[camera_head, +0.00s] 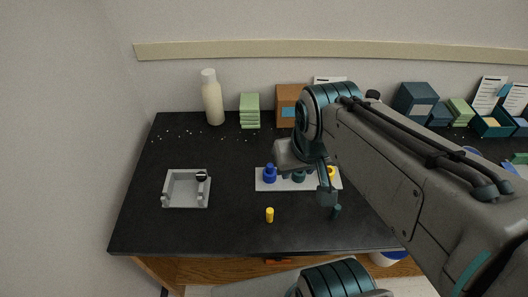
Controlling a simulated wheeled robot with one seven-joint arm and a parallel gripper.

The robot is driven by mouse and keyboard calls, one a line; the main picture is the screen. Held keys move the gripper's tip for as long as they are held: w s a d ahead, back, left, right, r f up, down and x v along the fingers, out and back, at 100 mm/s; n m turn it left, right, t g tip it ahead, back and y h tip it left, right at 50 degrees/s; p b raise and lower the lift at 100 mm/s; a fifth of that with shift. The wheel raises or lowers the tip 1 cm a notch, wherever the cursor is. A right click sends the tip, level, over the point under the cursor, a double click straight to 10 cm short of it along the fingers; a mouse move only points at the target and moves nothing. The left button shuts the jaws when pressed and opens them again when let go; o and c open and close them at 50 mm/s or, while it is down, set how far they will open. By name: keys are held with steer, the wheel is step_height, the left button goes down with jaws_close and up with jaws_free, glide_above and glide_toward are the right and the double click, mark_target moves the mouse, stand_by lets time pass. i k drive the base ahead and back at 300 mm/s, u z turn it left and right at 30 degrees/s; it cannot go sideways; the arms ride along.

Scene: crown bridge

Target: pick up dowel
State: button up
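A small yellow peg (270,215) stands upright on the black table, in front of a white plate. A dark teal peg (336,212) stands to its right, near my gripper; I cannot tell which one is the dowel. My gripper (325,196) hangs over the right part of the white plate, left of and above the teal peg. Its fingers are small and partly overlapped here, so its opening and any contact with the peg cannot be made out.
The white plate (262,186) bears a blue knobbed piece (269,174), a teal piece (299,176) and a yellow piece (332,173). A grey fixture (186,203) sits at left. A bottle (212,100), green stack (250,112) and brown box (287,105) stand behind.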

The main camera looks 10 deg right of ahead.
mark_target(270, 166)
steer(key=k, duration=0.95)
steer(key=u, duration=1.05)
steer(key=i, duration=0.75)
steer(key=z, duration=1.4)
steer(key=i, duration=0.5)
steer(key=z, duration=0.05)
